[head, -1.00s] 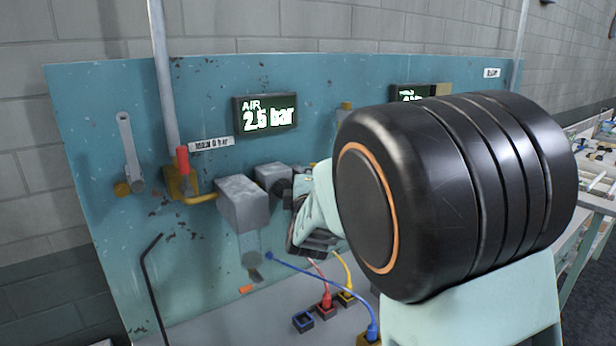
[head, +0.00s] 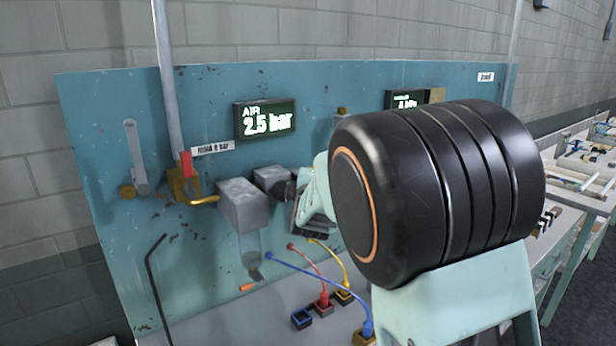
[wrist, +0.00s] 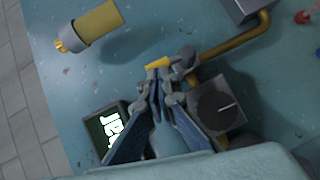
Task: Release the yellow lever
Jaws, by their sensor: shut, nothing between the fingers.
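A small yellow piece (wrist: 158,63), which looks like the yellow lever, sits by a grey fitting (wrist: 185,57) on the teal panel in the wrist view. My gripper (wrist: 158,76) is shut and empty, its fingertips right at the yellow piece. I cannot tell whether they touch it. In the head view my gripper (head: 301,217) is beside a grey box (head: 272,178) on the panel. The dark wrist of my arm hides much of the panel there, and I cannot make out the yellow lever in that view.
The teal panel (head: 95,130) carries a 2.5 bar display (head: 265,118), another grey box (head: 242,203) and a red-tipped fitting (head: 186,165). In the wrist view, a dark knob (wrist: 214,106), a brass pipe (wrist: 235,42) and a yellow cylinder (wrist: 97,22) surround my fingers. Cables lie below.

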